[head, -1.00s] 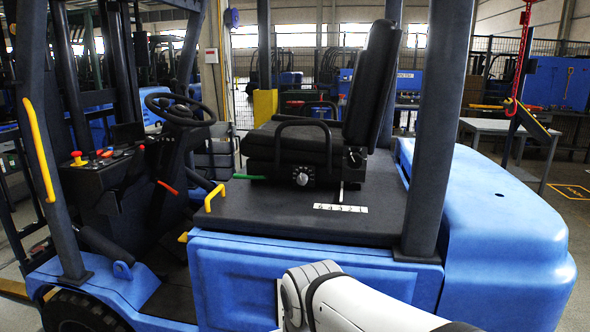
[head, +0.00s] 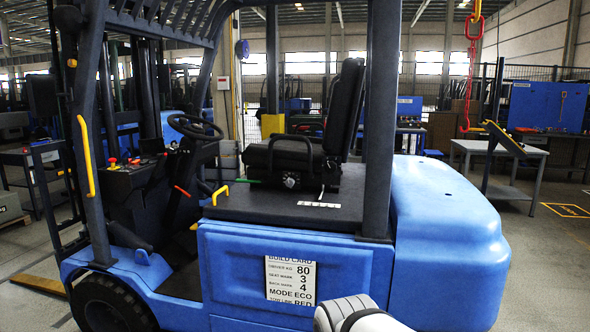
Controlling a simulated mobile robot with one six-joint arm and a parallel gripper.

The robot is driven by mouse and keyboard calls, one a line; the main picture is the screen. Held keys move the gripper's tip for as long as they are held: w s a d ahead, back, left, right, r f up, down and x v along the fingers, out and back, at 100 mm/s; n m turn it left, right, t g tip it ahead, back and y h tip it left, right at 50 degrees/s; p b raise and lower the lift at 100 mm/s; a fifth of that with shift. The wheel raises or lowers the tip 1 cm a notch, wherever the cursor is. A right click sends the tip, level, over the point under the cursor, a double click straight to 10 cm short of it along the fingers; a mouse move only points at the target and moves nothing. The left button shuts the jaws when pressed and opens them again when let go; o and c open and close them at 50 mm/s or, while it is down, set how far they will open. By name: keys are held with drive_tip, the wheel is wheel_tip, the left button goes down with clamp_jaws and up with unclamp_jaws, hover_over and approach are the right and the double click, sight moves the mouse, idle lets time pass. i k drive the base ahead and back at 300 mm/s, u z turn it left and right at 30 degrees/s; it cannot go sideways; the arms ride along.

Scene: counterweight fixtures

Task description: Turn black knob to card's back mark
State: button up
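The black knob (head: 290,181) is a small round dial with pale marks, on the side of the black seat's (head: 290,155) base on a blue forklift. Its setting is too small to read. The white build card (head: 290,279) is on the forklift's blue side panel. It reads driver kg 80, seat mark 3, back mark 4, mode ECO, tow line RED; its lower edge is close to my arm. A white part of my arm shows at the bottom centre, well below the knob. My gripper is out of view.
A dark pillar (head: 378,120) rises right of the seat. A white marked strip (head: 319,204) lies on the dark deck by a small lever. The yellow handle (head: 220,194) and steering wheel (head: 195,127) are to the left. A red chain and hook (head: 468,75) hang at right.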

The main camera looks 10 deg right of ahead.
sight(331, 167)
drive_tip(key=z, duration=1)
drive_tip(key=i, duration=1.05)
drive_tip(key=u, duration=0.05)
